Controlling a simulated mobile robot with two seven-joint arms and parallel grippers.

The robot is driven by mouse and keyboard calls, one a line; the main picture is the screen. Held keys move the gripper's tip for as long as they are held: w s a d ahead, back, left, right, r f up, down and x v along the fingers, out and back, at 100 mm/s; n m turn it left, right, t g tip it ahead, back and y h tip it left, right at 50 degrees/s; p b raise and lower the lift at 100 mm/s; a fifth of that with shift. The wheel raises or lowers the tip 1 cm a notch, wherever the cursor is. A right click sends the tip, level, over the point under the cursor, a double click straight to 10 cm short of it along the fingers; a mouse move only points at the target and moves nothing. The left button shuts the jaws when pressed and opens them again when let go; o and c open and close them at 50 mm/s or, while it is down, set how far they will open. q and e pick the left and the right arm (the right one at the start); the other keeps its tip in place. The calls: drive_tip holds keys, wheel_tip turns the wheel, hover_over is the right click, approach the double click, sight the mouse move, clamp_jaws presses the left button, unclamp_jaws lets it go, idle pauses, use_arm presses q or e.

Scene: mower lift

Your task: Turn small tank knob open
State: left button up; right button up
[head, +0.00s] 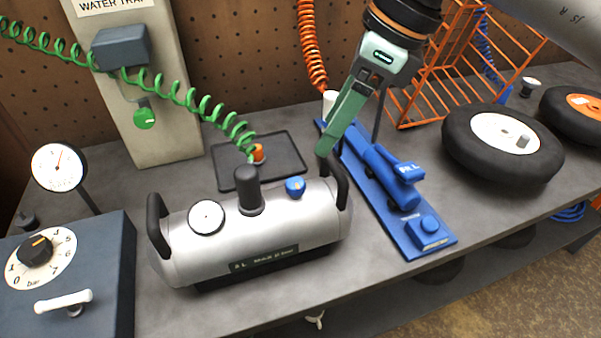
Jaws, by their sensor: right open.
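The small tank (220,245) is a silver cylinder with a black handle at each end, lying on the grey workbench. Its small blue knob (295,186) sits on top toward the right end. A white-faced gauge (206,217) and a black upright fitting (247,190) are also on top. My right gripper (328,150) comes down from the upper right, open and empty. In the picture its fingertips are above and right of the blue knob, by the right handle, apart from the knob. My left gripper is not in view.
A blue pump (390,175) on a blue plate stands right of the tank. Wheels (500,170) and an orange wire rack (410,100) are farther right. A green coiled hose (190,98) reaches a black tray (285,150) behind the tank. A dark regulator box (105,265) is at left.

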sight(296, 183)
drive_tip(key=x, duration=1.1)
drive_tip(key=shift+a+f, duration=0.1)
drive_tip(key=shift+a, duration=0.1)
clamp_jaws()
